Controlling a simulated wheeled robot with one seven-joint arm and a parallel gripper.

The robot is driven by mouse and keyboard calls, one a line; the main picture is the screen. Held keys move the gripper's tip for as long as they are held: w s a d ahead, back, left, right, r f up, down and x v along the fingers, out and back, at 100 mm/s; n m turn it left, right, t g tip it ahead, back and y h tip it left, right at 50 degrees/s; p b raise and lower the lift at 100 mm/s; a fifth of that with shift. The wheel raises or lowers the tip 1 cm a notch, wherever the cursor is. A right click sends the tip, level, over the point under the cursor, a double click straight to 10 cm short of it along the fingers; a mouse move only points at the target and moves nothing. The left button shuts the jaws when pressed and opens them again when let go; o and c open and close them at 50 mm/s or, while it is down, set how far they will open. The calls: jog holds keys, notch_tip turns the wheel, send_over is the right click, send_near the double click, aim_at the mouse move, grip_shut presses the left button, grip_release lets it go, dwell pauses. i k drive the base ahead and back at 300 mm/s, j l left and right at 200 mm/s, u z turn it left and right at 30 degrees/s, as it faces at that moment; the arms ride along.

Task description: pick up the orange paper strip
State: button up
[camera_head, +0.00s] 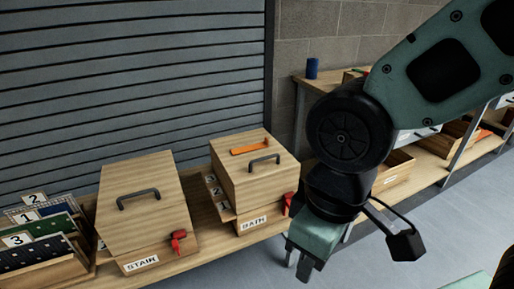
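The orange paper strip (250,147) lies on the top of the right wooden box (231,176), behind that box's dark handle (264,160). Nothing covers the strip. My gripper (301,265) hangs pointing down at the lower middle of the head view. It is to the right of the box and lower in the picture, clear of the strip. Its fingertips are small and dark, and I cannot tell whether they are apart. I see nothing held in it.
A second wooden box (141,202) with a handle stands to the left. Both boxes have red clamps in front. Numbered panels (40,227) stand in racks at far left. A shelf bench with a blue cylinder (312,68) is behind my arm. Grey floor shows at right.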

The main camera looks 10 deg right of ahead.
aim_at(237, 151)
jog(key=i+j+z, duration=0.15)
jog(key=i+z, duration=0.2)
jog(key=i, duration=1.55)
